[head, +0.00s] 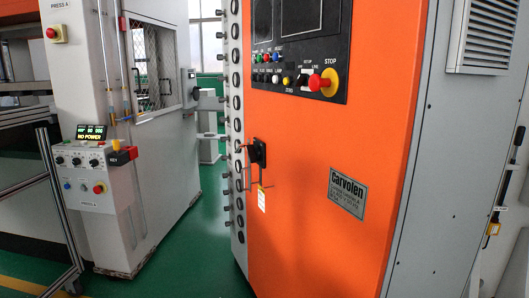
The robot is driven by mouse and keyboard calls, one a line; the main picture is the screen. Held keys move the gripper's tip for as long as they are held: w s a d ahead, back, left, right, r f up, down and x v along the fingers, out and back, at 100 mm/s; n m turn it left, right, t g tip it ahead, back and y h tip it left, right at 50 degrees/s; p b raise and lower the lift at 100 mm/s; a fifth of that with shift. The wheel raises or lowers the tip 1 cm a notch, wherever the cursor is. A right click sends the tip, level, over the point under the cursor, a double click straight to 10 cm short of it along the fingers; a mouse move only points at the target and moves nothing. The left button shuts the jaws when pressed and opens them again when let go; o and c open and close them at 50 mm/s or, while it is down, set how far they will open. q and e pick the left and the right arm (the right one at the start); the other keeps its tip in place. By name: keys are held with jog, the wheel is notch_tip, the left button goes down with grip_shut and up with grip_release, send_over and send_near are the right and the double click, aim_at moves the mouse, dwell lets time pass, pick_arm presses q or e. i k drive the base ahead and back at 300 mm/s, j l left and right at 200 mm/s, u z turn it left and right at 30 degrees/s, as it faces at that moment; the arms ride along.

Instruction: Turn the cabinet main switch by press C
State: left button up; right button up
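An orange cabinet (300,205) stands at the centre right in the head view. A black rotary switch (257,153) sits on its front near the left edge, at mid height, with a small white and yellow tag (262,198) below it. I cannot tell which way the switch is set. No label reading press C shows. A grey column (85,30) at the left is marked PRESS A. Neither of my grippers is in view.
The cabinet's black upper panel (300,55) has several buttons and a red stop button (315,83). A control box (82,172) on the left column has a display reading NO POWER (91,133). A metal rail frame (55,190) stands at the left. Green floor (190,255) between is clear.

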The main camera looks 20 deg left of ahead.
aim_at(253, 151)
jog(key=i+j+z, duration=0.1)
jog(key=j, duration=0.25)
jog(key=i+j, duration=0.2)
jog(key=j, duration=0.15)
jog(key=i+j+z, duration=0.15)
jog(key=j, duration=0.2)
jog(key=i+j+z, duration=0.1)
jog(key=j, duration=0.25)
jog(key=i+j, duration=0.15)
jog(key=j, duration=0.25)
jog(key=i+j, duration=0.1)
jog(key=j, duration=0.25)
jog(key=i+j, duration=0.15)
jog(key=j, duration=0.2)
jog(key=i+j+z, duration=0.1)
jog(key=j, duration=0.3)
jog(key=i+j, duration=0.1)
jog(key=j, duration=0.25)
jog(key=i+j, duration=0.15)
jog(key=j, duration=0.2)
jog(key=z, duration=0.05)
